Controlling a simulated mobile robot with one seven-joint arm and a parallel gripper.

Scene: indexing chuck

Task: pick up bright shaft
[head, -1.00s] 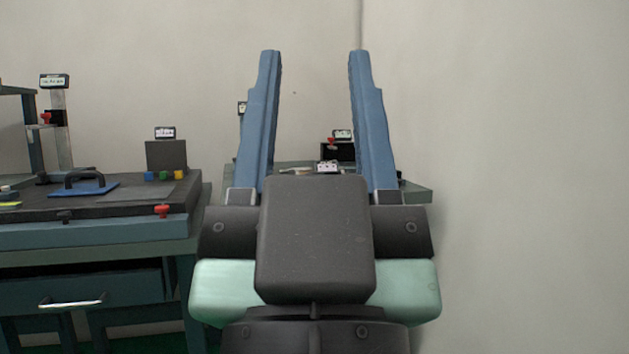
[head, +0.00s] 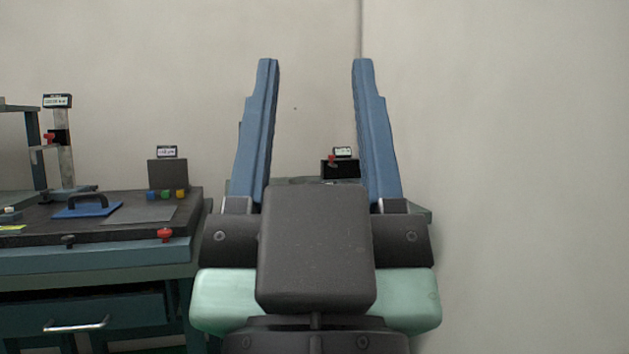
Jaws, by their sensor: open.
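My gripper (head: 315,62) is in the middle of the head view, with its two long blue fingers pointing up and spread wide apart. Nothing is between the fingers but the view of the wall and a far table. I cannot make out a bright shaft in this view. My gripper body hides most of the far table (head: 422,213) behind it.
A dark workbench (head: 130,232) stands at the left, with a blue plate with a black handle (head: 87,205), a grey box (head: 167,174), small coloured blocks (head: 165,195) and a post stand (head: 65,150). A black device (head: 340,168) stands on the far table. Bare wall fills the right.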

